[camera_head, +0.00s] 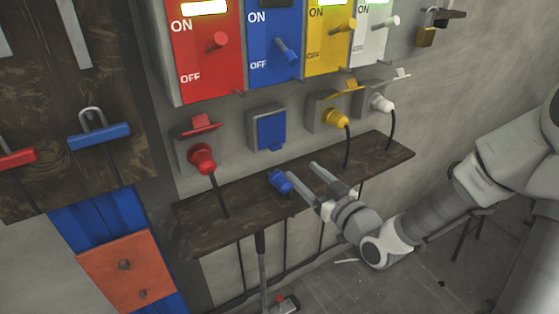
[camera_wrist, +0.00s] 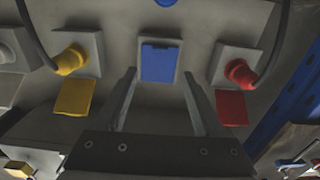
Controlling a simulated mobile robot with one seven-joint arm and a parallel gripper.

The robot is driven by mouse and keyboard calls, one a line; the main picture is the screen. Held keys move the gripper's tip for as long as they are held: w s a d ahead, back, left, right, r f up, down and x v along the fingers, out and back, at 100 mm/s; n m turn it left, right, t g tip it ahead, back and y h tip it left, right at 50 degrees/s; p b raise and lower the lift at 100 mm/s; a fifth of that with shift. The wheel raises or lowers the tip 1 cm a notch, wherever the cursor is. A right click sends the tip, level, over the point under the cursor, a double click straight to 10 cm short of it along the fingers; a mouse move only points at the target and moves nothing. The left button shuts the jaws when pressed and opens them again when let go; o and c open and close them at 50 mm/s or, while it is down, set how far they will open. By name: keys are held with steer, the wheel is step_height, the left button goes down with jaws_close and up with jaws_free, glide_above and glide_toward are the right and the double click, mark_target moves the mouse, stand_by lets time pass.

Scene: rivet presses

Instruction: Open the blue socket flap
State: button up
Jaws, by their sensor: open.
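The blue socket flap (camera_head: 271,130) lies flat over its grey wall socket, between the red and yellow sockets, and appears closed. In the wrist view the flap (camera_wrist: 160,64) is straight ahead, between the fingers in the picture. My gripper (camera_head: 303,171) is open and empty, over the wooden shelf, below and to the right of the flap. Its two spread fingers also show in the wrist view (camera_wrist: 159,74). No contact with the flap is visible.
The blue plug (camera_head: 281,182) lies on the wooden shelf (camera_head: 225,222), close by my left finger. Red (camera_head: 202,158), yellow (camera_head: 335,118) and white (camera_head: 381,103) plugs sit in sockets with raised flaps, cables hanging. Switch panels are above; the blue lever (camera_head: 287,52) points down.

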mark_target(277, 149)
steer(key=b+x, duration=0.2)
steer(key=x, duration=0.9)
steer(key=shift+w+a, duration=0.25)
steer(key=shift+w, duration=0.05)
jaws_close()
stand_by(0.9)
